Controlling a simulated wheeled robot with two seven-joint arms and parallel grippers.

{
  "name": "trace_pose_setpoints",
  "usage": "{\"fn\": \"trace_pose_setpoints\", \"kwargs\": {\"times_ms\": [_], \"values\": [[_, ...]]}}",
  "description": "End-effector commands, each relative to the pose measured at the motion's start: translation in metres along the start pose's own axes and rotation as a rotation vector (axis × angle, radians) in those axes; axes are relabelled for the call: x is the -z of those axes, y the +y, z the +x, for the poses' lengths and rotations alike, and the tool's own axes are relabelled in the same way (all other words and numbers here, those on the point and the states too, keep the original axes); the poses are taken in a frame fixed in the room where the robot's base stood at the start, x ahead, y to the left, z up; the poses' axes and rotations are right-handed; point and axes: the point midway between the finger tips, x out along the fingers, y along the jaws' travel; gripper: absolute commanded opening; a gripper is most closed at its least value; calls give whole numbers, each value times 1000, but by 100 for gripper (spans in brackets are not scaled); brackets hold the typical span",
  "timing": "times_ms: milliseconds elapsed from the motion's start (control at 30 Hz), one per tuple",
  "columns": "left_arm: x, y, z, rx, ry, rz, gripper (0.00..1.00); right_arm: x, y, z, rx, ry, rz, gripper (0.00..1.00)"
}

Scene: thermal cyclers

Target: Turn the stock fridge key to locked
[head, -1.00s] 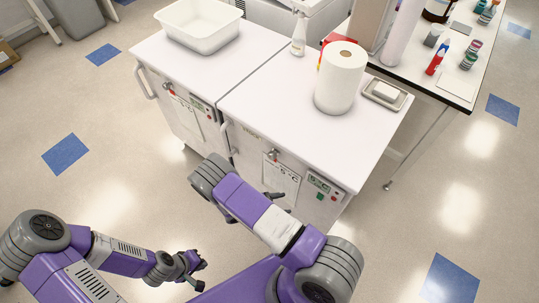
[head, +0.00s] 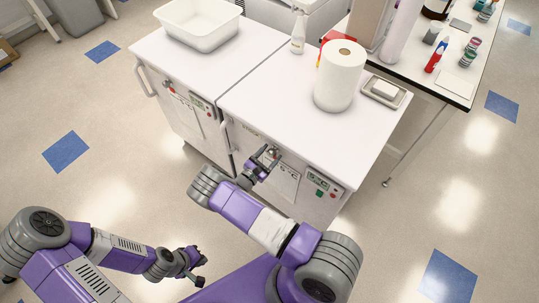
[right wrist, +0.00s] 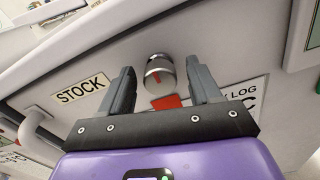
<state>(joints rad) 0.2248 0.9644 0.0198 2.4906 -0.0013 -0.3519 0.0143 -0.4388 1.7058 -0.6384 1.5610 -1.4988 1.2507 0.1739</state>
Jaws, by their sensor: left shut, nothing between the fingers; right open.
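The stock fridge (head: 310,205) is the right one of two white under-bench fridges, and its STOCK label (right wrist: 81,86) shows in the right wrist view. The key also shows small in the head view (head: 272,152). My right gripper (right wrist: 160,82) is open, with its fingers on either side of the key and the knob between their tips; contact cannot be told. My left gripper (head: 197,267) is shut and empty, low at the left, away from the fridges.
A paper towel roll (head: 340,76) and a small dish (head: 385,91) stand on the stock fridge's top. A white tub (head: 200,25) sits on the other fridge. A door handle (right wrist: 40,128) is left of the right gripper. Open floor lies in front.

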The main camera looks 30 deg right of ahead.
Motion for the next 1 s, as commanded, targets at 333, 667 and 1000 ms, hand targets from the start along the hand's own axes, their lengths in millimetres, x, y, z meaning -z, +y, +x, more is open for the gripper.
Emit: {"fn": "trace_pose_setpoints", "kwargs": {"times_ms": [333,667,1000], "values": [[0,0,0,0,0,0,0,0,0,1,0,0,1,46],[0,0,0,0,0,0,0,0,0,1,1,-1,1,7],[0,-1,2,0,0,0,0,-1,0,1,0,-4,43,7]]}}
